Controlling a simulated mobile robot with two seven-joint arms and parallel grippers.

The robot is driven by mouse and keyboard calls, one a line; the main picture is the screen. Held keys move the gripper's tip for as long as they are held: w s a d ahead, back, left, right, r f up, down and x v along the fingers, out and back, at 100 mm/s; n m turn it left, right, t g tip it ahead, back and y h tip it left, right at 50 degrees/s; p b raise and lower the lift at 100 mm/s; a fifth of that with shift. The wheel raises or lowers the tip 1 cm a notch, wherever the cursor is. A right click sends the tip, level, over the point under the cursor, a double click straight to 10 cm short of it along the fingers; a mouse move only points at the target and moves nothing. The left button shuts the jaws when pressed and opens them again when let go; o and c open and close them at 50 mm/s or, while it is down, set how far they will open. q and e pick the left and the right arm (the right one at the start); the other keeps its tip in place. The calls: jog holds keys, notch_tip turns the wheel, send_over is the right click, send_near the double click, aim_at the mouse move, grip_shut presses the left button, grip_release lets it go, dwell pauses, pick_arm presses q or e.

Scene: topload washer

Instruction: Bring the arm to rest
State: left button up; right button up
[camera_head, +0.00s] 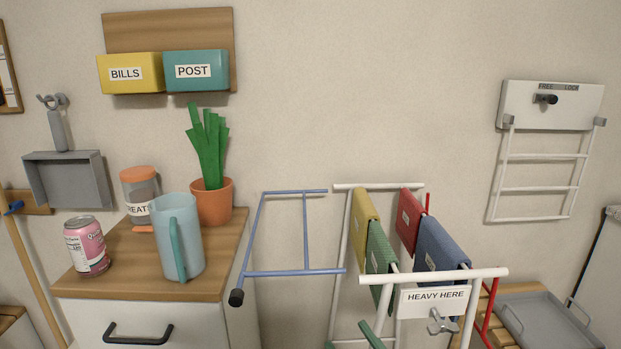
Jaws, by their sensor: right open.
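My right gripper (347,334) is at the bottom edge, seen only as two green fingertips. They stand apart, and nothing shows between them. The rest of the gripper and its arm are cut off by the frame. The fingertips appear in front of the lower part of a white drying rack (435,276), left of its HEAVY HERE sign (436,296). I cannot tell how far they are from the rack's bars. My left gripper is not in view.
Yellow, green, red and blue cloths hang on the rack. A blue side frame (290,272) sticks out left, near a cabinet (140,288) holding a can (87,248), jug (176,240), jar and potted plant. A grey tray (540,318) lies at right.

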jog(key=s+d+f+m+g+h, duration=0.25)
jog(key=s+f, duration=0.25)
jog(key=f, duration=0.4)
jog(key=s+d+f+m+g+h, duration=0.25)
jog(key=s+f+g, duration=0.2)
jog(key=f, duration=0.45)
jog(key=s+d+f+m+g+h, duration=0.25)
jog(key=s+f, duration=0.35)
jog(key=f, duration=0.3)
pick_arm(q)
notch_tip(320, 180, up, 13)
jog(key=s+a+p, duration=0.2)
jog(key=p, duration=1.7)
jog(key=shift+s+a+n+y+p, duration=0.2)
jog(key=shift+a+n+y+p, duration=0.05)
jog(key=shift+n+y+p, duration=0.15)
pick_arm(e)
notch_tip(320, 180, up, 13)
jog(key=s+d, duration=0.1)
jog(key=d, duration=0.1)
jog(key=shift+s+d+r+h, duration=0.25)
jog(key=shift+d+h, duration=0.1)
jog(key=shift+h, duration=0.1)
jog(key=shift+f, duration=0.1)
